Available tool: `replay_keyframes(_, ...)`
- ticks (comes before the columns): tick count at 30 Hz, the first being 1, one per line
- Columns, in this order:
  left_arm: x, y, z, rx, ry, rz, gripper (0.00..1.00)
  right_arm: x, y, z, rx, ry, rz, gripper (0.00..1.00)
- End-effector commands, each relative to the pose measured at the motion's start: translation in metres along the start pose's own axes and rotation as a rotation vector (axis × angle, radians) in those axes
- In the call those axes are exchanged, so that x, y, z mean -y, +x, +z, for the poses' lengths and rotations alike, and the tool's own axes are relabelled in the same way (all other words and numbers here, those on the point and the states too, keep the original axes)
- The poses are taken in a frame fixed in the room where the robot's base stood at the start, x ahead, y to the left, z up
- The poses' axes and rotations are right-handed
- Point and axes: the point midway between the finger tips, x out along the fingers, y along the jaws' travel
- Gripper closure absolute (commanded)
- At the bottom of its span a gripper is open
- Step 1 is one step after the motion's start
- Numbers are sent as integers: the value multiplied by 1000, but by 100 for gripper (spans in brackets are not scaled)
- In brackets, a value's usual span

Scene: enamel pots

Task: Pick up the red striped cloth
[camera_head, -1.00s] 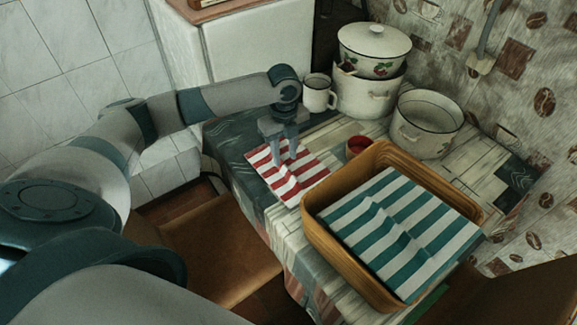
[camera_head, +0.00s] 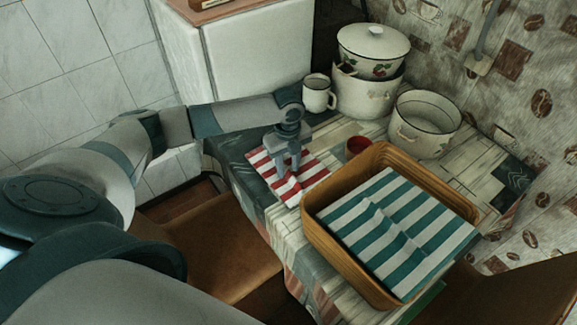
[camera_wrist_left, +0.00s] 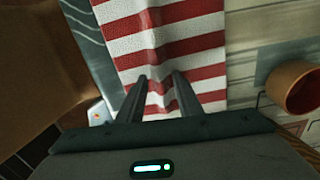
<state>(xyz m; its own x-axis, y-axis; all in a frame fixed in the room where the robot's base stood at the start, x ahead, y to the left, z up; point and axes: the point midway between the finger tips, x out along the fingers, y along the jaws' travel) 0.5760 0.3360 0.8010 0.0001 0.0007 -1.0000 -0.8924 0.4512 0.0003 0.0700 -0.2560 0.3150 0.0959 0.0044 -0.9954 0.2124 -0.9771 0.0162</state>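The red and white striped cloth (camera_head: 310,178) lies on the table, with a raised fold along its middle. It also fills the upper middle of the left wrist view (camera_wrist_left: 205,52). My left gripper (camera_head: 287,173) is over the cloth and points down. In the left wrist view its two fingers (camera_wrist_left: 161,84) are apart, one on each side of the fold. I cannot tell whether the fingertips touch the cloth. Part of the cloth is hidden behind the gripper. My right gripper is not in view.
A wooden basket (camera_head: 317,238) holding a green striped cloth (camera_head: 400,225) stands right of the red cloth. A small red cup (camera_head: 358,147) is near the basket. A white mug (camera_head: 318,95), stacked pots (camera_head: 368,95) and an open pot (camera_head: 425,125) stand behind.

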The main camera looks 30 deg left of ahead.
Motion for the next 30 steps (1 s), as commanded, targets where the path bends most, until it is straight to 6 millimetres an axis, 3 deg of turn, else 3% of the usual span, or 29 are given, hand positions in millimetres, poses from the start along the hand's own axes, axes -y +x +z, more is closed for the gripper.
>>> replay_keyframes(4,0,0,0,0,0,0,68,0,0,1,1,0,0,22)
replay_keyframes(8,0,0,0,0,0,0,97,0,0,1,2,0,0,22)
replay_keyframes(9,0,0,0,0,0,0,100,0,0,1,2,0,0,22)
replay_keyframes(22,1,-5,0,0,0,-2,100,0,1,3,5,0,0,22)
replay_keyframes(30,1,-36,1,1,0,-4,100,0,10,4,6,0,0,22)
